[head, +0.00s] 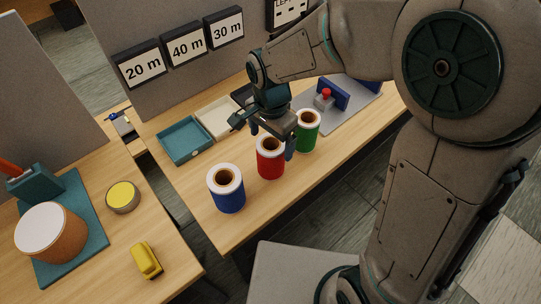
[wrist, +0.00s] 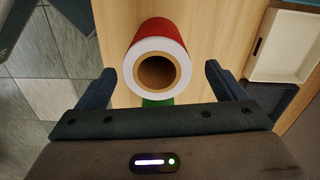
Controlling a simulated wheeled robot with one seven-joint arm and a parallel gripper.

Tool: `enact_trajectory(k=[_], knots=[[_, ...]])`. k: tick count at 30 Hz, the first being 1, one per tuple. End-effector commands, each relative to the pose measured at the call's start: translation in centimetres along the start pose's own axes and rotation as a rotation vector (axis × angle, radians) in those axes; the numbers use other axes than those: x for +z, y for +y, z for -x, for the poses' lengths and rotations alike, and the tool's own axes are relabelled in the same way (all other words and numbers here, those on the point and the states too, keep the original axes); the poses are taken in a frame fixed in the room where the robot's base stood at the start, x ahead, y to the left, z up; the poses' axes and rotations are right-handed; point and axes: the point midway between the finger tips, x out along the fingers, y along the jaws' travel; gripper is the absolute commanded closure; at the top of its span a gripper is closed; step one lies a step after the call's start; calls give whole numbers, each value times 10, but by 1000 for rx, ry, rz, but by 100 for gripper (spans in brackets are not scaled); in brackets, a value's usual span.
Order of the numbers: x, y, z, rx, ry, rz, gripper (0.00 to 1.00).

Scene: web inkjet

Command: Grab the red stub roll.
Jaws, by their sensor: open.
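The red stub roll (head: 270,158) stands upright on the wooden table between a blue roll (head: 227,190) and a green roll (head: 306,131). It has a white top rim and a brown hollow core. My gripper (head: 272,148) is open and is at the red roll's top in the head view. In the wrist view the red roll (wrist: 164,38) lies ahead, centred between the two spread fingers of my gripper (wrist: 152,84). The fingers do not appear to hold it. A bit of the green roll (wrist: 157,102) shows below the red one.
A teal tray (head: 184,141) and a cream tray (head: 218,118) lie behind the rolls. A grey plate with a red-knobbed device (head: 325,97) is at right. Signs (head: 186,47) hang on the panel. A yellow object (head: 146,260) is on the left table.

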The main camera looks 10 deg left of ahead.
Motion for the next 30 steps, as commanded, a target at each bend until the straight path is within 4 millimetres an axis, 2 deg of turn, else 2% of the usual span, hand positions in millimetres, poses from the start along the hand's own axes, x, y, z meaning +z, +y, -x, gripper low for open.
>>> enact_trajectory(k=[5,15,23,26,29,30], knots=[[0,1,-12,3,-1,0,10],[1,3,-56,2,-1,0,10],[1,3,-59,0,0,-1,10],[1,3,-59,0,0,-1,32],[1,3,-59,0,0,-1,60],[1,3,-59,0,0,-1,64]])
